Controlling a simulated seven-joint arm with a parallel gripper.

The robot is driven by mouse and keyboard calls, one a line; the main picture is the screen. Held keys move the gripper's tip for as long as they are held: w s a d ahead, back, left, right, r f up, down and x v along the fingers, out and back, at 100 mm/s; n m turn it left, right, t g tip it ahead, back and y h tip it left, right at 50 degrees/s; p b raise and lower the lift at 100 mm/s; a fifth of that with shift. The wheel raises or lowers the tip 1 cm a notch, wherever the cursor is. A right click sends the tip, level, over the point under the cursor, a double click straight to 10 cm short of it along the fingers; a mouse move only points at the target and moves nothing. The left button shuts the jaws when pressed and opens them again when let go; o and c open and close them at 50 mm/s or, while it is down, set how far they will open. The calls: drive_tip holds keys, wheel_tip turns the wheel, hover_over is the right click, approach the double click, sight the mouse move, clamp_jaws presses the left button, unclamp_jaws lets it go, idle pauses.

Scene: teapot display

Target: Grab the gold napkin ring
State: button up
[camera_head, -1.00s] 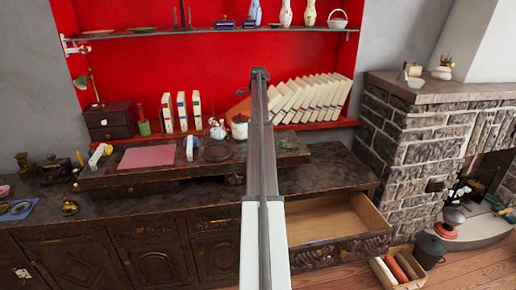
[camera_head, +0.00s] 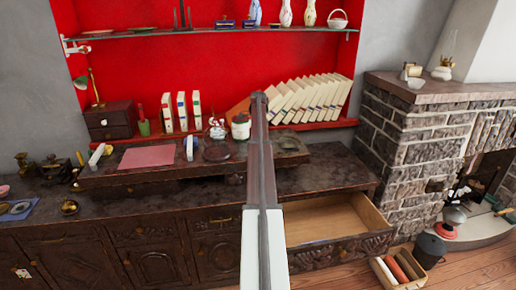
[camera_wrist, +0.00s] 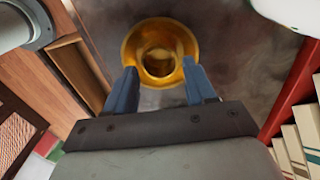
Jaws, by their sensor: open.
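A shiny gold round object with a flared rim and a hollow middle, which looks like the gold napkin ring (camera_wrist: 152,34), is on a dark mottled surface at the top centre of the wrist view. My gripper (camera_wrist: 162,80) is open, with its two blue fingers apart. The fingertips appear on either side of the ring's near edge. No contact is visible, and I cannot tell the height gap. In the head view my arm points away down the middle and hides the gripper. I cannot make out the ring there.
A dark sideboard (camera_head: 95,205) carries a raised board with a pink sheet (camera_head: 147,156). An open drawer (camera_head: 330,222) juts out at right. Leaning books (camera_head: 318,98) and a white pot (camera_head: 240,127) stand behind. In the wrist view, books (camera_wrist: 292,150) and a red edge are close at right.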

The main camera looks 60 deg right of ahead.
wheel_tip(320, 180, down, 2)
drive_tip(key=shift+f, duration=0.15)
drive_tip(key=c, duration=0.7)
